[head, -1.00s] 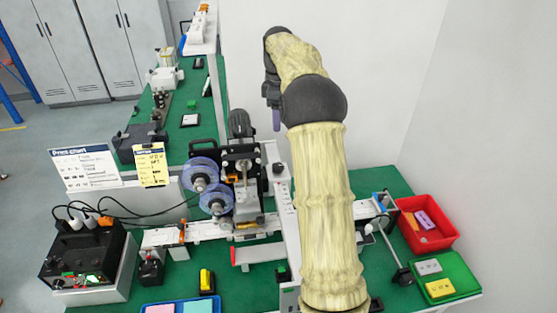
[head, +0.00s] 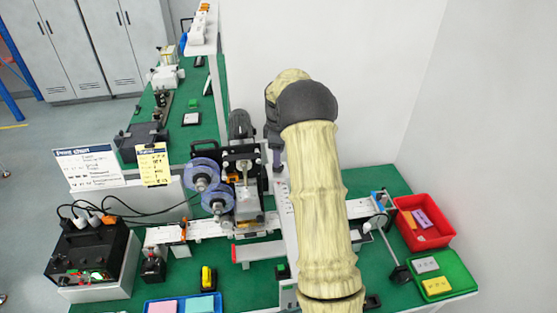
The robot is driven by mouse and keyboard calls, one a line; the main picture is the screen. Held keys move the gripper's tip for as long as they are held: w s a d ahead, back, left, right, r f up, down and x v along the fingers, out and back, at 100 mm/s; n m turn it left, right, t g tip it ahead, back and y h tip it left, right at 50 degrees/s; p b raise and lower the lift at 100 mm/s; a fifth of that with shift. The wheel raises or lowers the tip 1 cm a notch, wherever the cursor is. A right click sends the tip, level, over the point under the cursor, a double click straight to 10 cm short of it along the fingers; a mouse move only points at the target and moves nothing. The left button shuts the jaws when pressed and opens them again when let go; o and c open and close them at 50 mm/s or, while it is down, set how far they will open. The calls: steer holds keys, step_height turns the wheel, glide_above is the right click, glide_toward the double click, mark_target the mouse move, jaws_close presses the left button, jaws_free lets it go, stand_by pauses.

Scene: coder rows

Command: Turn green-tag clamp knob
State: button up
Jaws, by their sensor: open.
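The coder machine (head: 243,190), with two purple-blue reels (head: 205,172), stands over a white conveyor rail (head: 215,228) on the green bench. An orange-marked bracket (head: 183,229) is on the rail at left, and a blue-marked one (head: 381,203) at right. I cannot make out a green tag or its clamp knob; my arm covers part of the rail. My gripper (head: 276,158) points down just right of the coder's top, partly hidden by my arm. It is open and I see nothing held in it.
A red bin (head: 446,238) and a green tray (head: 461,265) with small blocks are at right. A black control box (head: 92,252) with cables is at left. A yellow-black item (head: 208,278) and blue tray (head: 150,304) are in front. A wall stands behind.

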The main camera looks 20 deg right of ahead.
steer(key=shift+f+p, duration=0.45)
steer(key=shift+f, duration=1.65)
steer(key=c, duration=1)
steer(key=n, duration=0.4)
steer(key=shift+w+d+r, duration=0.1)
steer(key=shift+w, duration=0.05)
steer(key=shift+a, duration=0.2)
steer(key=shift+d, duration=0.15)
